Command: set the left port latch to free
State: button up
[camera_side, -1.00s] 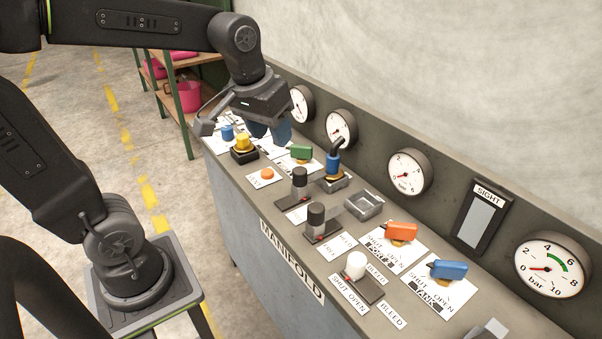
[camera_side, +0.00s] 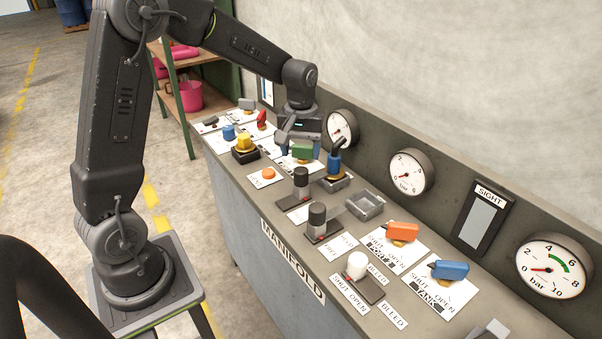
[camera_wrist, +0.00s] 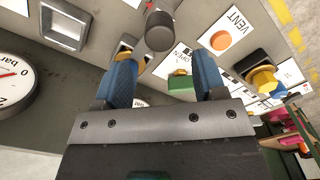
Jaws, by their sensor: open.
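Two latches with black-topped grey knobs on dark plates stand mid-panel in the side view, a farther one (camera_side: 301,183) and a nearer one (camera_side: 317,218). Small red marks show on their plates. Their labels are too small or covered to tell which is the left port latch. One black-topped knob (camera_wrist: 160,30) shows at the top of the wrist view, beyond the fingertips. My gripper (camera_side: 298,138) is above the panel behind the farther latch, apart from both. In the wrist view its blue fingers (camera_wrist: 165,78) are spread with nothing held between them.
A green handle (camera_side: 302,151) lies below my gripper. An orange button (camera_side: 268,174) and yellow knob (camera_side: 244,142) are to the left. Gauges (camera_side: 342,128) line the back wall.

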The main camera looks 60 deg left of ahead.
aim_at(301, 170)
notch_tip(301, 170, down, 7)
jog(key=shift+f, duration=0.2)
jog(key=shift+c, duration=0.2)
